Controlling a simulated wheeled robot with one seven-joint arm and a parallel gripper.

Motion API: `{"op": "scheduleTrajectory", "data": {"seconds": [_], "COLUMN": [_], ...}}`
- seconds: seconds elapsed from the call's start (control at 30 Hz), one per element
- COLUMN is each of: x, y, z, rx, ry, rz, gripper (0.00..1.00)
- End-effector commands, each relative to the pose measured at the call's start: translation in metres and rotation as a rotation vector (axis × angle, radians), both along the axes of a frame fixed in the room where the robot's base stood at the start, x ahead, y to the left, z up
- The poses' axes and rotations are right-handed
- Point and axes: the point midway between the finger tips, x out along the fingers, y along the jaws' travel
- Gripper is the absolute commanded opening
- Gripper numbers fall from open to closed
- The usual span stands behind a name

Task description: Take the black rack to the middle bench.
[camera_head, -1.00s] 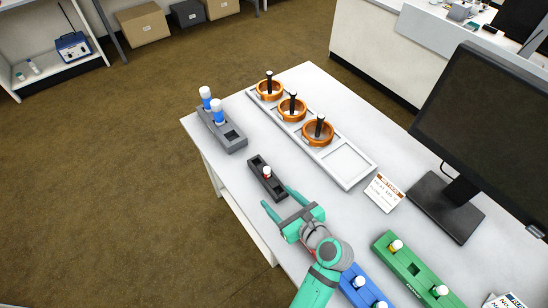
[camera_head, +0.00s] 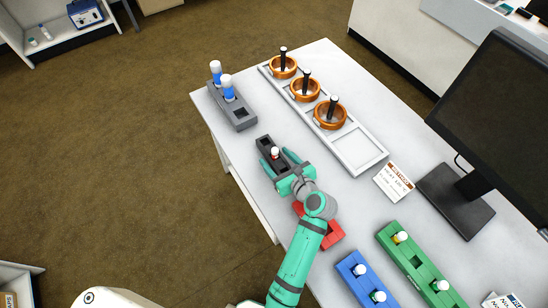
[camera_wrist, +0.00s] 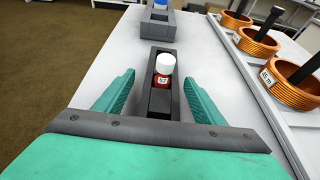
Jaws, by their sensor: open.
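The black rack (camera_head: 266,143) lies on the white bench near its left edge, with a red vial with a white cap (camera_head: 275,152) standing in it. The rack also shows in the wrist view (camera_wrist: 157,103), with the red vial (camera_wrist: 165,72) upright in it. My gripper (camera_head: 279,161) is open around the near part of the rack, one finger on each side. In the wrist view a gap shows between each finger and the rack. The rack's near end is partly hidden by my gripper.
A grey rack (camera_head: 238,116) with two blue vials stands just beyond. A white tray (camera_head: 356,150) with orange rings lies to the right. A red rack (camera_head: 331,236) is partly under my arm. Blue (camera_head: 352,277) and green (camera_head: 409,262) racks and a monitor (camera_head: 492,115) stand nearer and right.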

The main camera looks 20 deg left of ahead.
Motion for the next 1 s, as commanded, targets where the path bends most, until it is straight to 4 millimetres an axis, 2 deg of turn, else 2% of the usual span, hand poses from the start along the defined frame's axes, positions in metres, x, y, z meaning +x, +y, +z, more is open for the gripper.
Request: {"op": "scheduleTrajectory", "data": {"seconds": [0.17,0.43,0.63,1.0], "x": [0.012,0.013,0.012,0.012], "y": [0.010,0.013,0.014,0.014], "z": [-0.007,-0.008,-0.008,-0.005], "rx": [-0.001,0.000,0.000,0.000], "ry": [-0.001,0.000,-0.001,-0.001], "rz": [-0.005,-0.003,-0.002,-0.002], "gripper": [0.63,0.63,0.16,0.16]}}
